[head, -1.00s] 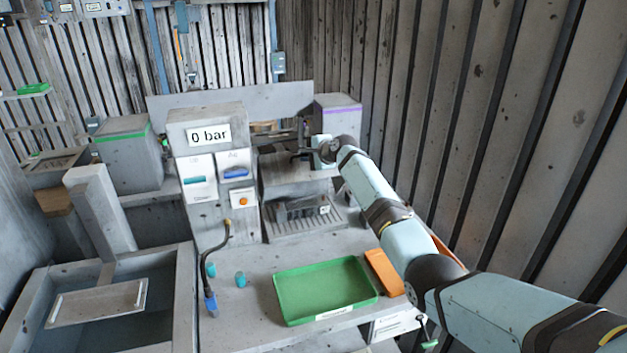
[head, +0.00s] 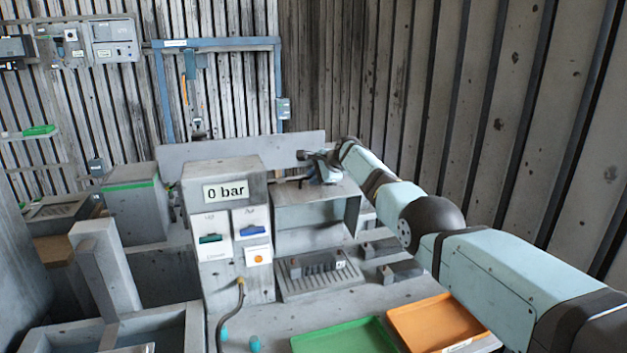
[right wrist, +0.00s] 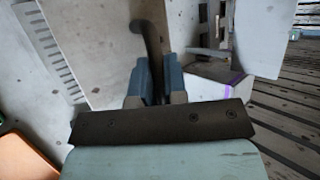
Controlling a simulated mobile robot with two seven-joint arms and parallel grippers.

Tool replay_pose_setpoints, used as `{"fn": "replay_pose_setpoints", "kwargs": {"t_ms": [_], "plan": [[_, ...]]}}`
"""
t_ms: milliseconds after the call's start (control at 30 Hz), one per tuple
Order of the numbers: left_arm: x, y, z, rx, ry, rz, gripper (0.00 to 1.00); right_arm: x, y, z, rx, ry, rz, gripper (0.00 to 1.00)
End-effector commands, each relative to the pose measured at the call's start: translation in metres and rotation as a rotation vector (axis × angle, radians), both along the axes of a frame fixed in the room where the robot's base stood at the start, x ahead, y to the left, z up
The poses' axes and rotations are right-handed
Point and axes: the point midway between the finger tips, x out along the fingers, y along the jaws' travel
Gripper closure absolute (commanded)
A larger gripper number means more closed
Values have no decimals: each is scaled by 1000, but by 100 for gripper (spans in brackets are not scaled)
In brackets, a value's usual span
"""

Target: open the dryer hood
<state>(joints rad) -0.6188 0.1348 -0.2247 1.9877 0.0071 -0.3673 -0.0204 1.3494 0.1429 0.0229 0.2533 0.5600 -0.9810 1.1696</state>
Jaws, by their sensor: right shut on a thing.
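The dryer hood (head: 310,200) is a grey box-like cover behind the ribbed bed (head: 322,282). Its hollow front faces me, and it appears raised above the bed. A dark finned part (head: 318,262) lies on the bed. My right gripper (head: 313,168) is at the hood's upper edge. In the right wrist view its blue-grey fingers (right wrist: 151,85) are shut on a dark bent handle (right wrist: 148,40), in front of a pale grey panel. My left gripper is out of view.
A control column (head: 226,200) reading "0 bar" stands directly left of the hood. Green (head: 345,338) and orange (head: 437,322) trays lie in front. Dark small parts sit right of the bed. A ribbed wall (head: 510,120) runs close on the right.

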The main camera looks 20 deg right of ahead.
Motion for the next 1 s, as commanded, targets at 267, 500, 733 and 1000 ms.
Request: {"fn": "replay_pose_setpoints", "kwargs": {"t_ms": [267, 500, 733, 1000], "plan": [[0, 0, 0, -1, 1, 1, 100, 0, -1, 1, 0, -1, 0, 100], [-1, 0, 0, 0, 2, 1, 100, 0, -1, 1, 0, -1, 0, 100], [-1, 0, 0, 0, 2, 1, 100, 0, -1, 1, 0, 0, 0, 63], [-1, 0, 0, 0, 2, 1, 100, 0, -1, 0, 0, 1, 0, 63]]}}
